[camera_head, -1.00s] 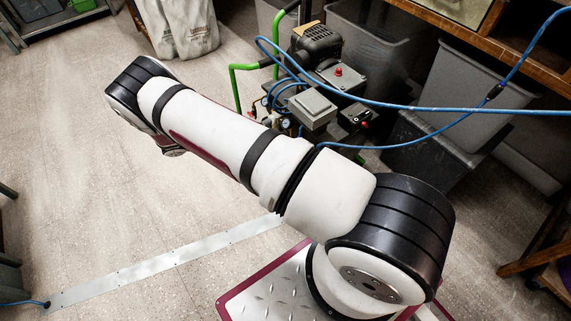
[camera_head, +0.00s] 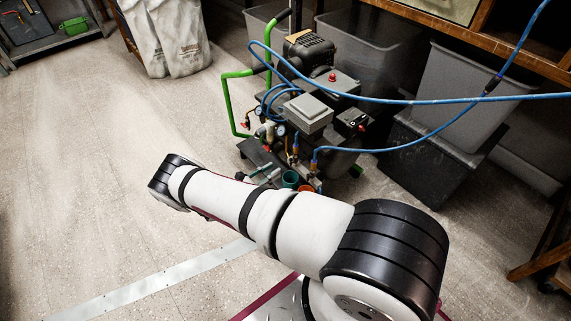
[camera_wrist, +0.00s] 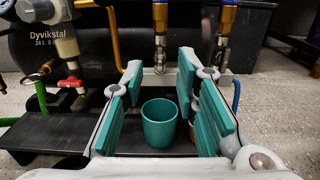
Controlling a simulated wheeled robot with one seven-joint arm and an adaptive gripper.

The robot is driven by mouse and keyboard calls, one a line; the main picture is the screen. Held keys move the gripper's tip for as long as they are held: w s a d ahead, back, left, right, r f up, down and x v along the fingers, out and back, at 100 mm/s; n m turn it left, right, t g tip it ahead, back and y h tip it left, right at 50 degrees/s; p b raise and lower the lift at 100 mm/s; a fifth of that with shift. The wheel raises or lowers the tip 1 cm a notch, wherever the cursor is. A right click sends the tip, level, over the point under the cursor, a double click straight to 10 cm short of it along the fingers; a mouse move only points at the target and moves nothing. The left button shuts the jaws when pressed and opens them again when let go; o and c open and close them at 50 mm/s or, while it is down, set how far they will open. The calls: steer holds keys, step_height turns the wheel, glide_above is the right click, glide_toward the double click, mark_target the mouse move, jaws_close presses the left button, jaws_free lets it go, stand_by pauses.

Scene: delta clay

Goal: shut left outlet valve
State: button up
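Two outlet valves stand side by side at the top of the wrist view. The left outlet valve (camera_wrist: 160,42) is a brass and metal fitting with a blue top; the right outlet valve (camera_wrist: 223,45) looks similar. In the head view the left one (camera_head: 295,146) shows small on the compressor's near side. My gripper (camera_wrist: 160,76) is open and empty, its teal-padded fingers apart below and in front of the left valve. I cannot tell the valve's handle position. Contact with it is not visible.
A teal cup (camera_wrist: 159,122) stands between and beyond the fingers; an orange-brown cup (camera_wrist: 192,130) is partly hidden by the right finger. A red-handled valve (camera_wrist: 71,82) is at left by the black tank (camera_wrist: 85,45). A blue hose (camera_head: 430,100) crosses above. Floor at left is clear.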

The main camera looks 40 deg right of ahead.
mark_target(291, 162)
steer(key=d+b, duration=0.1)
steer(key=d, duration=0.6)
steer(key=shift+w+d, duration=0.15)
steer(key=shift+c, duration=0.3)
jaws_close()
